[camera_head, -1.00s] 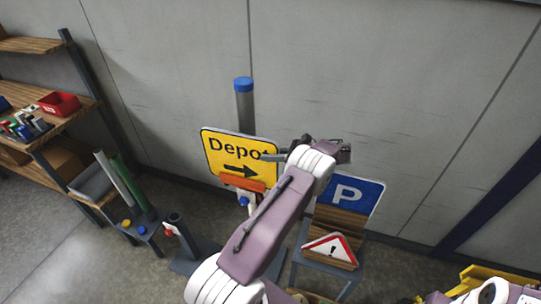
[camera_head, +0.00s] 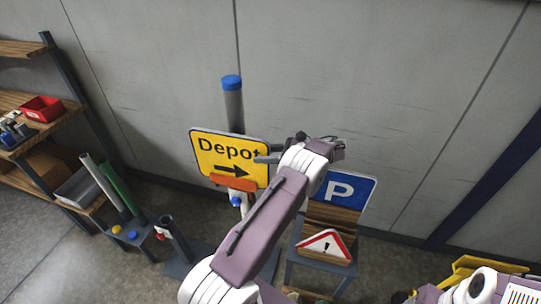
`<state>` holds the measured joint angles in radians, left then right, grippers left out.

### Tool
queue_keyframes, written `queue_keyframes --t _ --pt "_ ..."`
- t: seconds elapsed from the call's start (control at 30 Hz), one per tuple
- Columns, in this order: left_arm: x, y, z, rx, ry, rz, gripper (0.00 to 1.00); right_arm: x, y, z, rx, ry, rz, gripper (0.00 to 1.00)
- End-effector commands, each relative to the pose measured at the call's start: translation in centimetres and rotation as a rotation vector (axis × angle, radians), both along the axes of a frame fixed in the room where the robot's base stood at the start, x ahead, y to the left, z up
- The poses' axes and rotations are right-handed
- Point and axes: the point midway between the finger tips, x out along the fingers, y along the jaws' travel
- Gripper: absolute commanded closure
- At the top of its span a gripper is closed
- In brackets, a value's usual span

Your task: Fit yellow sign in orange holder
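The yellow sign (camera_head: 222,152), with "Depot" and a black arrow, stands upright and slightly tilted in front of a grey post with a blue cap. The orange holder (camera_head: 233,183) is at its lower edge and covers part of it; whether the edge is fully inside cannot be told. My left gripper (camera_head: 267,160) is at the sign's right edge, with one grey finger in front of the sign's face. The other finger is not clear, so its grip on the sign cannot be told. My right gripper is not in view.
A blue P sign (camera_head: 345,190) and a red-edged warning triangle (camera_head: 325,245) rest on a wooden rack right of my arm. A stand with tubes (camera_head: 110,195) and a shelf are left.

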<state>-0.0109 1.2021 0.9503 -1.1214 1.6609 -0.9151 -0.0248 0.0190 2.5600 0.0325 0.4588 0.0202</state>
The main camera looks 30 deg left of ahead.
Motion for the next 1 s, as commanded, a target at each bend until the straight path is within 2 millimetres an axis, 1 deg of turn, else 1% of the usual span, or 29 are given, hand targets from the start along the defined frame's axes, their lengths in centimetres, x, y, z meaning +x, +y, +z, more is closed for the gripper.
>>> queue_keyframes --t 0.03,0.2,0.4,0.57,1.0 --pt "0.4 -1.0 -0.2 -0.001 -0.005 -0.003 0.6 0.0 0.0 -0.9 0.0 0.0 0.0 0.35" --pt "1.5 -4.4 1.0 -0.002 -0.005 -0.003 0.6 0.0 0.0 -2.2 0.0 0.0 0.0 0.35" --pt "2.1 -6.1 1.9 -0.001 -0.002 -0.001 0.6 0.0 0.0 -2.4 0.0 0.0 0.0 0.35" --pt "2.2 -6.6 2.2 -0.001 0.0 0.0 0.6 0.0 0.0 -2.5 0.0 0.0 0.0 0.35" --pt "2.2 -6.6 2.3 -0.001 0.0 0.001 0.6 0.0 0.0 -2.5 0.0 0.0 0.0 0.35"
